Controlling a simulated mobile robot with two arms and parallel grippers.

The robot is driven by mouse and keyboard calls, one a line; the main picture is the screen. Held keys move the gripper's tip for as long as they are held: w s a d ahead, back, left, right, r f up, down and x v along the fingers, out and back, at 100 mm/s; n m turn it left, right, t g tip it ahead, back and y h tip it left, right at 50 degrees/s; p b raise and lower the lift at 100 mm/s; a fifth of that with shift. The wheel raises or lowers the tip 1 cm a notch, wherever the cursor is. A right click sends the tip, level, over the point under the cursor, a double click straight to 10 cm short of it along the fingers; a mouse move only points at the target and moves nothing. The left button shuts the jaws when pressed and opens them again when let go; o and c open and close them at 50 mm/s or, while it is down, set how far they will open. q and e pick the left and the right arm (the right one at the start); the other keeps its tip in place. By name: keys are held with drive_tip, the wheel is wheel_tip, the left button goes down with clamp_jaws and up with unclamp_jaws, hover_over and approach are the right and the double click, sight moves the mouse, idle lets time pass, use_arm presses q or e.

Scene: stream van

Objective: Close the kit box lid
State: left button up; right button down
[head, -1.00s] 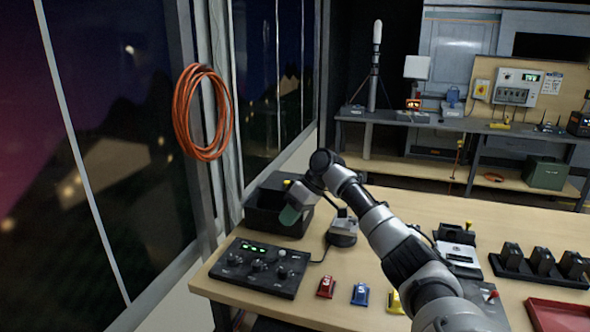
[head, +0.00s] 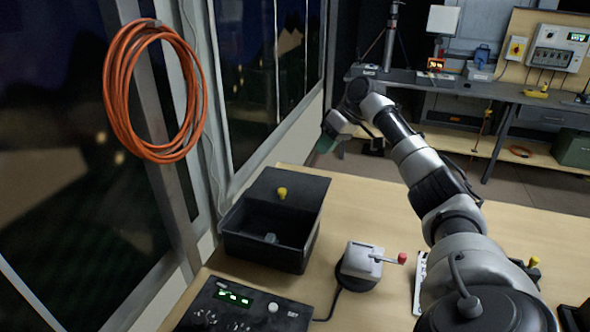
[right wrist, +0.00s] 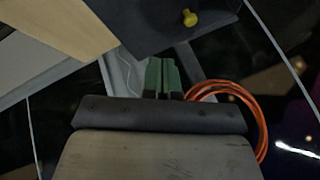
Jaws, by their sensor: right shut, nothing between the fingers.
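The kit box (head: 262,250) is a black open-topped box at the left rear of the wooden table in the head view. Its dark lid (head: 300,188) stands raised at the back, with a yellow knob (head: 281,193) on it. A small grey item (head: 270,238) shows inside the box. My right gripper (head: 326,143) is shut and empty, above and to the right of the lid, apart from it. In the right wrist view, its green fingertips (right wrist: 162,72) are together, and the dark lid (right wrist: 150,22) with the knob (right wrist: 189,18) shows at the top. My left gripper is out of view.
A grey device with a red-knobbed lever (head: 362,262) stands right of the box. A black control panel (head: 240,308) lies in front. An orange cable coil (head: 152,92) hangs on the left wall. Bare tabletop (head: 360,205) lies right of the box.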

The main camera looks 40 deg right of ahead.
drive_tip(key=p, duration=0.2)
approach(293, 194)
drive_tip(key=w+f, duration=0.2)
drive_tip(key=w, duration=0.1)
drive_tip(key=shift+w+a+f, duration=0.15)
drive_tip(key=shift+w+f, duration=0.05)
drive_tip(key=shift+f, duration=0.2)
drive_tip(key=a, duration=0.1)
drive_tip(key=a+f+p, duration=0.1)
drive_tip(key=a, duration=0.1)
drive_tip(key=shift+a+p, duration=0.1)
drive_tip(key=shift+p, duration=0.2)
drive_tip(key=shift+a, duration=0.5)
drive_tip(key=shift+f, duration=0.15)
